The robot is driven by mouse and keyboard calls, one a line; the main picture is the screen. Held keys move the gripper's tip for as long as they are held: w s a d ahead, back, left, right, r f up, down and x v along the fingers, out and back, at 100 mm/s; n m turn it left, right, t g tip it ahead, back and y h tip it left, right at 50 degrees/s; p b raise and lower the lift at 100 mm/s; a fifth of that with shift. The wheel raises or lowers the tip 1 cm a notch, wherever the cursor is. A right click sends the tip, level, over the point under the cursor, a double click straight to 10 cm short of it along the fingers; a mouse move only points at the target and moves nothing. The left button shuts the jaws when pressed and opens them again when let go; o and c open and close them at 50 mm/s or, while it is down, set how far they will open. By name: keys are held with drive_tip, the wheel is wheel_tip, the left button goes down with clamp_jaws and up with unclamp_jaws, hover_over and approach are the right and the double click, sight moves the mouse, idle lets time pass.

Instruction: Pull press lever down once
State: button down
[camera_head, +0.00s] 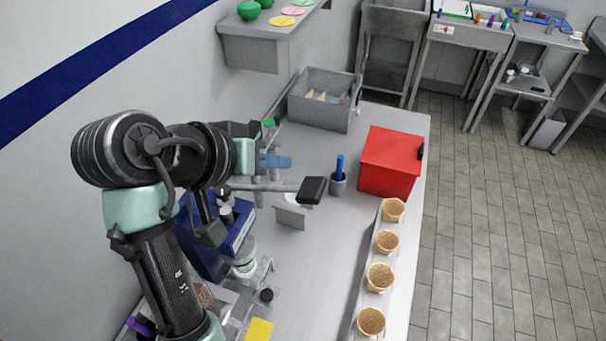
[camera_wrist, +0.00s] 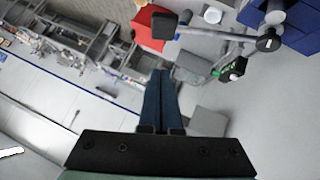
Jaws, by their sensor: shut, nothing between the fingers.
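The press lever is a grey bar with a black block-shaped grip (camera_head: 312,190), sticking out level to the right from the press in the head view. In the wrist view the black grip (camera_wrist: 164,26) is at the top middle, with its bar running right to a dark pivot. My gripper (camera_head: 288,162) has blue fingers, pressed together and empty, behind and above the lever bar in the head view. In the wrist view my fingers (camera_wrist: 162,74) point up the picture, below the grip and apart from it. My arm hides part of the press.
A red box (camera_head: 388,162) and a grey cup with a blue handle (camera_head: 338,184) stand right of the lever. A white rack with several wafer cones (camera_head: 379,277) lies along the counter's right edge. A grey bin (camera_head: 325,98) is behind. A blue machine (camera_head: 210,247) stands in front.

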sight(314, 181)
drive_tip(key=p+x, duration=0.1)
drive_tip(key=x, duration=0.4)
drive_tip(key=shift+w+d+f+p, duration=0.15)
drive_tip(key=shift+w+d+p, duration=0.15)
drive_tip(key=shift+d+p, duration=0.05)
drive_tip(key=f, duration=0.1)
drive_tip(key=f+p, duration=0.1)
drive_tip(key=f, duration=0.1)
drive_tip(key=shift+s+d, duration=0.2)
drive_tip(key=shift+d, duration=0.2)
drive_tip(key=shift+d+f, duration=0.15)
drive_tip(key=shift+f, duration=0.3)
drive_tip(key=shift+f, duration=0.1)
